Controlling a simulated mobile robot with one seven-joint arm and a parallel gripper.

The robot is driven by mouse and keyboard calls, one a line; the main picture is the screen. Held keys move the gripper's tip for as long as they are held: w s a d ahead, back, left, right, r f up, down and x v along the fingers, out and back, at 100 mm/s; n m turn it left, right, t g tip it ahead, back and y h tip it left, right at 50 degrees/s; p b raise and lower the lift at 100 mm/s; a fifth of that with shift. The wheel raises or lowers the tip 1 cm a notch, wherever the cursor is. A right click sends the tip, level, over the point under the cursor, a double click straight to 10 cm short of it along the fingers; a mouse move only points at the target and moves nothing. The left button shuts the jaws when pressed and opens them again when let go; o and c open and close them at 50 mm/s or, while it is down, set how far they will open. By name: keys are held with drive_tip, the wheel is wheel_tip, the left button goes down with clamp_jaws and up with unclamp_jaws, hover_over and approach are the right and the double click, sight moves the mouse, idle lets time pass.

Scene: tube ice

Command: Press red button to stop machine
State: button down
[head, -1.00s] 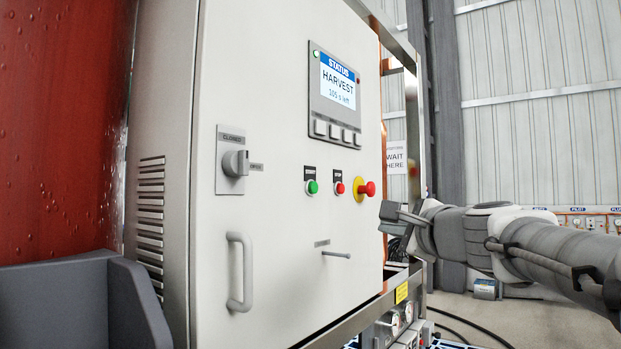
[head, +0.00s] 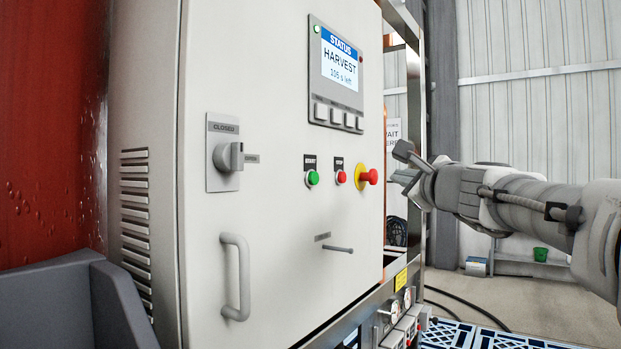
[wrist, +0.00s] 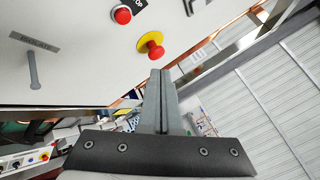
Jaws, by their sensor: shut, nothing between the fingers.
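On the white cabinet front (head: 290,240), a small red button (head: 341,177) sits under a label reading STOP. It also shows in the wrist view (wrist: 122,15), at the top. To its right is a larger red mushroom button (head: 370,176) on a yellow base, also in the wrist view (wrist: 152,48). A green button (head: 312,178) is left of the small red one. My gripper (head: 402,164) is just right of the mushroom button, apart from it. In the wrist view my fingers (wrist: 162,76) are together and empty, their tips just below the mushroom button.
A status screen (head: 341,62) reading HARVEST is above the buttons. A rotary switch (head: 228,156), a long handle (head: 240,275) and a thin lever (head: 338,249) stick out from the cabinet. A metal frame (head: 414,120) stands at its right edge. Open floor lies further right.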

drive_tip(key=w+a, duration=0.5)
drive_tip(key=a, duration=0.2)
idle(2.1)
drive_tip(key=shift+w+a, duration=0.25)
drive_tip(key=shift+a, duration=0.05)
drive_tip(key=shift+w+a, duration=0.2)
drive_tip(key=shift+a, duration=0.1)
idle(0.9)
drive_tip(key=shift+d, duration=0.1)
drive_tip(key=shift+s+d+b, duration=0.3)
drive_tip(key=shift+s+d, duration=0.15)
drive_tip(key=shift+d, duration=0.1)
drive_tip(key=s+d, duration=0.1)
drive_tip(key=d, duration=0.1)
drive_tip(key=s+d, duration=0.2)
idle(0.5)
